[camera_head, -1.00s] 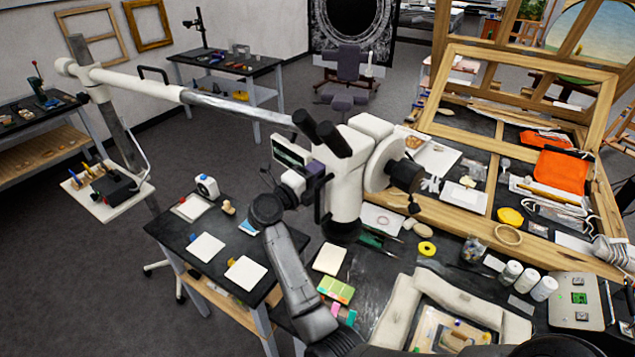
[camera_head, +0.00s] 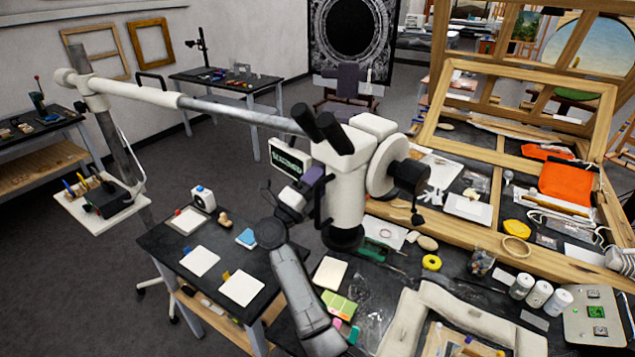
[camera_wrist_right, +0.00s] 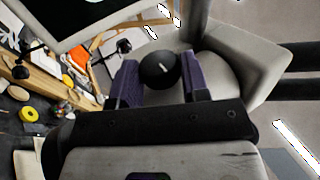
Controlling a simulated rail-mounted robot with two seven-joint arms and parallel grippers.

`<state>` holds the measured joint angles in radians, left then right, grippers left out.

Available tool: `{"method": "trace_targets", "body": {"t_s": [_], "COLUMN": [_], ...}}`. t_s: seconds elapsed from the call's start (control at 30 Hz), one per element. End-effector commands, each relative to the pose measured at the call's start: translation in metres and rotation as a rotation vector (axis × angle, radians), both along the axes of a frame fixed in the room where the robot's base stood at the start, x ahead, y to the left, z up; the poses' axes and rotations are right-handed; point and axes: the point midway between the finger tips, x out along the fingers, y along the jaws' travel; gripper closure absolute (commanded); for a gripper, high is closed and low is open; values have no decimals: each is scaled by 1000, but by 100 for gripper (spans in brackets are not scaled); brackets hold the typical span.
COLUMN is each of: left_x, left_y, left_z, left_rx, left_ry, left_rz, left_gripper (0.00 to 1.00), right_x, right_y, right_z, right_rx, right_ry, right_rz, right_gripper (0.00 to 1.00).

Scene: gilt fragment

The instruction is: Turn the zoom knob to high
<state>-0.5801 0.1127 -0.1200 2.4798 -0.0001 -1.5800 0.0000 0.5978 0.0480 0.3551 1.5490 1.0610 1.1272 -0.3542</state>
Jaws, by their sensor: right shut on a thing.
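The white microscope (camera_head: 345,195) with black eyepieces hangs from a long boom arm. My right gripper (camera_head: 311,184) is at the left side of its body, with my grey arm reaching up from below. In the right wrist view, my right gripper (camera_wrist_right: 160,75) has a purple finger on each side of a round black knob (camera_wrist_right: 159,70) and is shut on it. The knob's face carries a short white mark. The knob is hidden in the head view. My left gripper is not in view.
A small display (camera_head: 290,162) sits close above my right gripper. A dark side table (camera_head: 205,240) with white cards is at the left. The bench at the right holds white bottles (camera_head: 540,294), yellow tape (camera_head: 431,262) and a wooden frame (camera_head: 560,262).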

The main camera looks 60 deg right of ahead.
Motion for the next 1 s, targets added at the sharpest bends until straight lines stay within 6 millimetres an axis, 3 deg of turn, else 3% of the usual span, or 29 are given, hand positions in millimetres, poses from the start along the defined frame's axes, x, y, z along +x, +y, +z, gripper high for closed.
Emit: {"method": "trace_targets", "body": {"t_s": [0.23, 0.27, 0.33, 0.67, 1.0], "left_x": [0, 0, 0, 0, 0], "left_y": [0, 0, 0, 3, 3], "left_z": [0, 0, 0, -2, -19], "left_rx": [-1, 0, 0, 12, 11], "left_ry": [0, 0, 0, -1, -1], "left_rz": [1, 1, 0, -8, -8], "left_gripper": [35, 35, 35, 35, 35], "right_x": [0, 0, 0, 1, 10], "right_y": [0, 0, 0, 4, 55], "right_z": [-3, -3, -3, -4, -34], "right_rx": [3, 3, 3, 3, 4], "right_ry": [4, 4, 4, 1, 3], "right_rz": [1, 1, 1, 1, 3], "right_gripper": [82, 55, 49, 49, 49]}}
